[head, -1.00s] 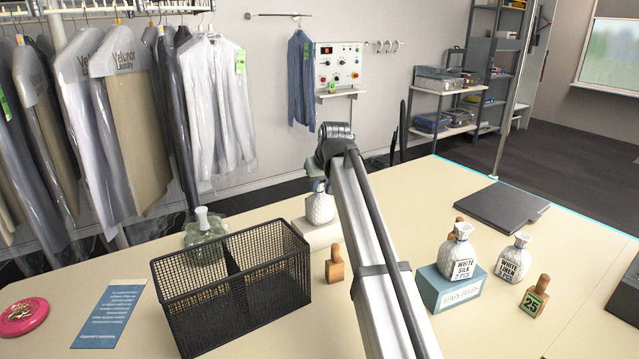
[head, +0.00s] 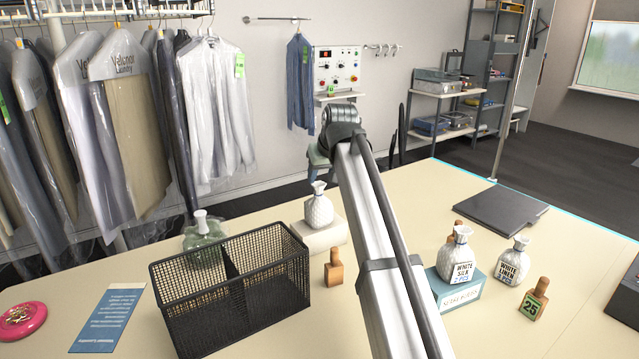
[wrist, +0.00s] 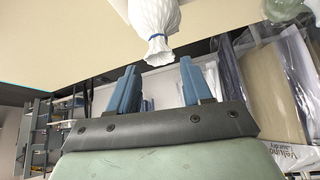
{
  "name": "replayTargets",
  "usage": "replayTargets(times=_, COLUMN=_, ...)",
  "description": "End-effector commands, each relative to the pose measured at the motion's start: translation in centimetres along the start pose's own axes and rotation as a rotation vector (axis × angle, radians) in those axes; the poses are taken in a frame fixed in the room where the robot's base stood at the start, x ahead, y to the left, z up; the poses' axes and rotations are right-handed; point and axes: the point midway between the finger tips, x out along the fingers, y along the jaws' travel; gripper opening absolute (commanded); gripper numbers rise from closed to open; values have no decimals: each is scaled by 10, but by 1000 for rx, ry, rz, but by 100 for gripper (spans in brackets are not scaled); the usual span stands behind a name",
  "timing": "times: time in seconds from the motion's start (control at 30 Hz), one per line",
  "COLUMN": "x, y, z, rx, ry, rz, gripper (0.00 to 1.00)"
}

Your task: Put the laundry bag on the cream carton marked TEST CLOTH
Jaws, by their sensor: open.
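A white laundry bag (head: 319,211) with a tied neck stands upright on a cream carton (head: 325,238) behind the wire basket. No marking can be read on the carton from here. In the wrist view the bag (wrist: 155,18), with a blue tie at its neck, is beyond my fingertips and apart from them. My gripper (wrist: 158,78) is open, with nothing between its two blue fingers. In the head view my wrist hides most of the gripper, which is above and behind the bag.
A black mesh basket (head: 232,290) stands front left. Bags tagged WHITE SILK (head: 461,262) and WHITE LINEN (head: 513,262) stand at right, the first on a teal carton (head: 455,292). Wooden stamps, a dark folder (head: 500,207) and a green bag (head: 203,241) are also on the table.

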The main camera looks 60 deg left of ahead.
Motion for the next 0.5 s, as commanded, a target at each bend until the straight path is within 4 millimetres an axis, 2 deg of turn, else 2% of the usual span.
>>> replayTargets(times=0.1, x=-23, y=0, z=0, rx=0, ry=2, rz=0, gripper=49)
replayTargets(times=0.2, x=-37, y=0, z=0, rx=0, ry=1, rz=0, gripper=49)
replayTargets(times=0.33, x=-50, y=0, z=0, rx=0, ry=1, rz=0, gripper=49)
replayTargets(times=0.5, x=-57, y=0, z=0, rx=0, ry=0, rz=0, gripper=49)
